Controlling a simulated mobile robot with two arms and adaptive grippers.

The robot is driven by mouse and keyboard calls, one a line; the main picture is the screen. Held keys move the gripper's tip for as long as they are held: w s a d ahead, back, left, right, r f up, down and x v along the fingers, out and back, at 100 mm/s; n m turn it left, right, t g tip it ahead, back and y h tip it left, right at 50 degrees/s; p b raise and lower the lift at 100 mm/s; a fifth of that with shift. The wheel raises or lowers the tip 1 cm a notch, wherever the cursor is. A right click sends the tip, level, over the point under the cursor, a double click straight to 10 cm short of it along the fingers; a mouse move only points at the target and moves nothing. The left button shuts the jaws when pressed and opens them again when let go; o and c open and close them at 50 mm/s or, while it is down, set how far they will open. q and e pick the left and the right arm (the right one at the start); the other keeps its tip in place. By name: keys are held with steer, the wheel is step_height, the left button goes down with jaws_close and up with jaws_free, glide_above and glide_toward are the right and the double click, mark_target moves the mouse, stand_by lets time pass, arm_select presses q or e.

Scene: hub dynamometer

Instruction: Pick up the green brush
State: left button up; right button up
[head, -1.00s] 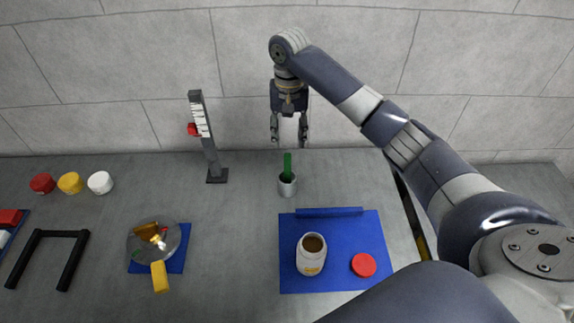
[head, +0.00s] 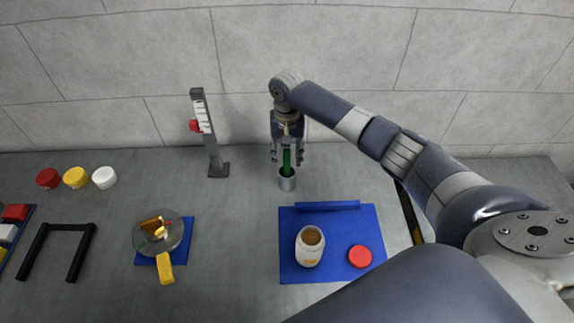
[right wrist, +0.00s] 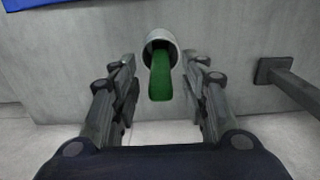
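The green brush (head: 287,161) stands upright in a small grey metal cup (head: 287,183) behind the blue mat. In the right wrist view the green handle (right wrist: 161,78) sticks out of the cup (right wrist: 160,42) between my fingers. My right gripper (head: 287,158) is above the cup, pointing down, with its fingers either side of the handle. The right wrist view shows the gripper (right wrist: 165,72) open, with a gap between each finger and the handle. The brush's lower end is hidden in the cup. My left gripper is not in view.
A grey post with a scale and red slider (head: 208,130) stands left of the cup. A blue mat (head: 345,262) in front holds an open jar (head: 309,246) and a red lid (head: 360,256). A round dish with a yellow handle (head: 165,268), three lidded pots and a black frame (head: 34,252) are at left.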

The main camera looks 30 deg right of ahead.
jaws_close()
steer(key=shift+r, duration=0.1)
